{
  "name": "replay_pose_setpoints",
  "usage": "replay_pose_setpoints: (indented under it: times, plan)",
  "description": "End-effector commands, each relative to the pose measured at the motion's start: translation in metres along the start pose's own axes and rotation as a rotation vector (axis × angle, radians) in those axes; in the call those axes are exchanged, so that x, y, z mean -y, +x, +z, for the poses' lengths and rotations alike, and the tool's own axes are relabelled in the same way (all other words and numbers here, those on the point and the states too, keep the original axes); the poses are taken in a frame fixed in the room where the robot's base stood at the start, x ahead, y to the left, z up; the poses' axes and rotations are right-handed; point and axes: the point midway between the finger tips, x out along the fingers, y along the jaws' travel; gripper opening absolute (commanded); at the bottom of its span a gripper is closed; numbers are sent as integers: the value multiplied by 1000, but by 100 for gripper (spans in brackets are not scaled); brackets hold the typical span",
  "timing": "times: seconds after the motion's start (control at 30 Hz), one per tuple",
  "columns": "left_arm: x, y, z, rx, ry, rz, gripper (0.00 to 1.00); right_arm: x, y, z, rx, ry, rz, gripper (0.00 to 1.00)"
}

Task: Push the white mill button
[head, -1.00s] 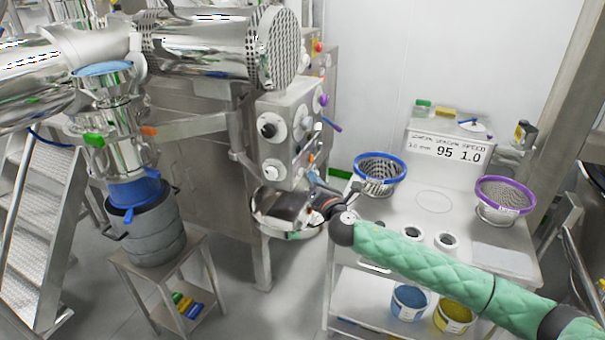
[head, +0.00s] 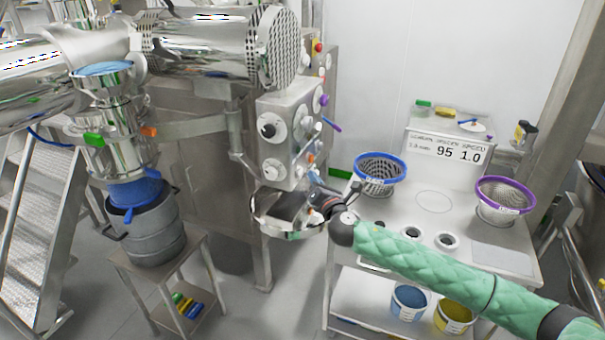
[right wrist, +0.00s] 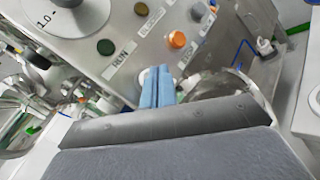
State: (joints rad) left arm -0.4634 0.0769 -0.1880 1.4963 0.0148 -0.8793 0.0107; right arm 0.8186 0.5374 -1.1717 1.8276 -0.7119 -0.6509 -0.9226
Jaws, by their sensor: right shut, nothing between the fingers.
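My right gripper (right wrist: 158,86) is shut and empty, its light blue fingertips together at the grey control panel (right wrist: 85,62). A white round button (right wrist: 144,76) shows partly behind the fingertips in the right wrist view; they cover most of it. I cannot tell whether they touch it or whether it is pressed in. In the head view my right gripper (head: 314,178) is beside the lower right side of the panel (head: 291,107), where the button cannot be made out. My left gripper is not in view.
An orange button (right wrist: 177,40) and a dark green button (right wrist: 105,46) sit near the fingertips. A round steel pan (head: 262,212) is below the panel. A blue-rimmed basket (head: 380,190) stands on the white bench, right of my gripper.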

Motion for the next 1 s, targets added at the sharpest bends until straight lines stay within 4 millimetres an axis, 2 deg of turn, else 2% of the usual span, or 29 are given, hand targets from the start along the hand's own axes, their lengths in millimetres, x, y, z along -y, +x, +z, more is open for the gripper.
replay_pose_setpoints:
  times: [0.63, 1.0]
  plan:
    - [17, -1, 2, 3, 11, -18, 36, -2, 2, -1, 0, 1, 0, 0]
    - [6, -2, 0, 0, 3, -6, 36, -5, 6, -4, 0, 1, 0, 0]
